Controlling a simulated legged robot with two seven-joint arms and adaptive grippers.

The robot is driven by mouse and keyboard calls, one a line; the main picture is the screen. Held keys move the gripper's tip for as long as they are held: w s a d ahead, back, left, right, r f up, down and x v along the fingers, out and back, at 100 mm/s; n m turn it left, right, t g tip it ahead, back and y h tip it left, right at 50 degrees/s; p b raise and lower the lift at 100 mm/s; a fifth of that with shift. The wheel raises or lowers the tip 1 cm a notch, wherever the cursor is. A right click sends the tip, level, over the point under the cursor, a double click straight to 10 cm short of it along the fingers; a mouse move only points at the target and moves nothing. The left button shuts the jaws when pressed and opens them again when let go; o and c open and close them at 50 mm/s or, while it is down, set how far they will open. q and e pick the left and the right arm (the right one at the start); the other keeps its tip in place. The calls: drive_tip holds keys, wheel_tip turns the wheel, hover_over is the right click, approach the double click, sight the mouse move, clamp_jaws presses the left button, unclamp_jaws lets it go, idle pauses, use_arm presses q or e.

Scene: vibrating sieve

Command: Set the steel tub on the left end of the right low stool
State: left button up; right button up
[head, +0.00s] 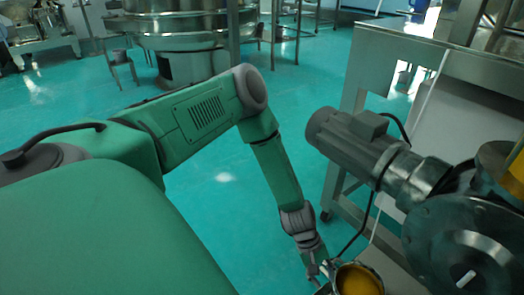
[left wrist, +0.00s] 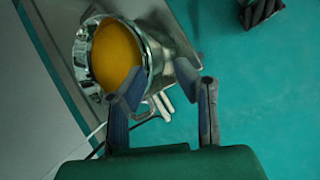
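The steel tub (head: 336,278) is at the bottom edge of the head view, partly cut off, with orange-yellow content inside. In the left wrist view the shiny tub (left wrist: 152,52) lies just beyond my fingers, its round mouth facing the camera. My left gripper (head: 322,272) is beside the tub; in the wrist view its two fingers (left wrist: 160,68) are spread apart. One finger overlaps the tub's mouth and the other is by its outer side. I cannot tell whether they touch it. My right gripper is not in view. I cannot make out the right low stool for certain.
A grey motor (head: 345,140) with a large round flange (head: 460,245) fills the right of the head view, close to the tub. A steel frame table (head: 440,50) stands behind it. A round sieve machine (head: 180,30) is at the back. Open green floor (head: 225,200) lies between.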

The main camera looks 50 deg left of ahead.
use_arm(q)
drive_tip(key=s+d+m+g+y, duration=0.15)
drive_tip(key=s+m, duration=0.35)
drive_tip(key=s, duration=0.5)
drive_tip(key=s+a+r+m+y, duration=0.2)
drive_tip(key=s+a+r+m, duration=0.1)
drive_tip(key=s+a+m, duration=0.1)
drive_tip(key=s+a+r+m+t+y, duration=0.1)
drive_tip(key=s+a+r+m+y, duration=0.1)
drive_tip(key=s, duration=0.5)
wheel_tip(320, 180, up, 2)
drive_tip(key=shift+a+r+m+y, duration=0.15)
drive_tip(key=shift+a+m+y, duration=0.2)
drive_tip(key=shift+a+m, duration=0.65)
drive_tip(key=shift+d, duration=0.1)
